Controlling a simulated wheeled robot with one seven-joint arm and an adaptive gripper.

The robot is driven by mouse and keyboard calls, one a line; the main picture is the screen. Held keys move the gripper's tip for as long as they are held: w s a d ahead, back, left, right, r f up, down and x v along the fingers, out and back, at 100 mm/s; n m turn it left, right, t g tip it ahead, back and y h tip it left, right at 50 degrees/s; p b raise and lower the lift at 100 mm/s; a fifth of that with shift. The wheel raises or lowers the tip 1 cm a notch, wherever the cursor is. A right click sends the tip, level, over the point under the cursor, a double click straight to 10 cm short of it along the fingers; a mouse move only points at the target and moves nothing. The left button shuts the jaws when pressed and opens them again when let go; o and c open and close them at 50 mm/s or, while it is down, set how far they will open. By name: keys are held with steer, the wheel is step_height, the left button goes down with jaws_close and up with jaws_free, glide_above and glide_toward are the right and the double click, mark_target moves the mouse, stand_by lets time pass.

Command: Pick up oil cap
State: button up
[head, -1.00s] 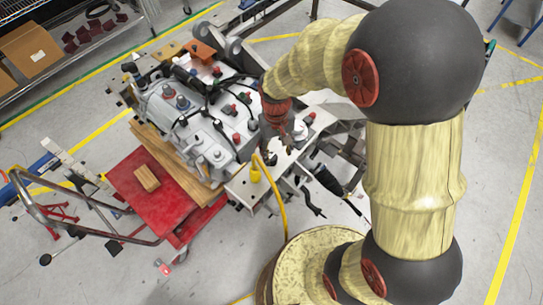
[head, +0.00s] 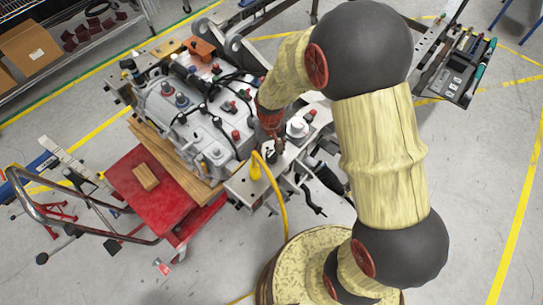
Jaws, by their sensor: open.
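My gripper (head: 277,146) hangs fingers-down over the grey plate (head: 240,186) at the near right end of the grey engine block (head: 205,128). It is open, and nothing shows between its fingers. A round white and grey cap (head: 297,127) stands just right of my gripper. Several small red, blue and black caps stand on the block, among them a red one (head: 235,135) left of my gripper and a blue one (head: 181,100). I cannot tell for sure which is the oil cap. My wrist hides part of the block's right side.
A yellow fitting with a hose (head: 255,172) stands close to the left of my gripper. A red cart (head: 190,218) carries a wooden block (head: 145,177) at the left. A tool tray (head: 458,72) is at the upper right. Grey floor is clear at the right.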

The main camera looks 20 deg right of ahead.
mark_target(271, 152)
steer(key=c, duration=1)
steer(key=shift+o, duration=0.2)
steer(key=shift+r, duration=0.15)
steer(key=shift+r, duration=0.2)
step_height(271, 152, up, 3)
steer(key=shift+s+r+p, duration=0.1)
steer(key=shift+s+p, duration=0.05)
steer(key=shift+p, duration=0.4)
steer(key=s+r+p, duration=0.1)
steer(key=s+r, duration=0.3)
steer(key=s, duration=0.3)
steer(key=s+d+r+p, duration=0.1)
steer(key=s+r, duration=0.4)
steer(key=s, duration=0.1)
steer(key=shift+s+d, duration=0.2)
steer(key=shift+s, duration=0.15)
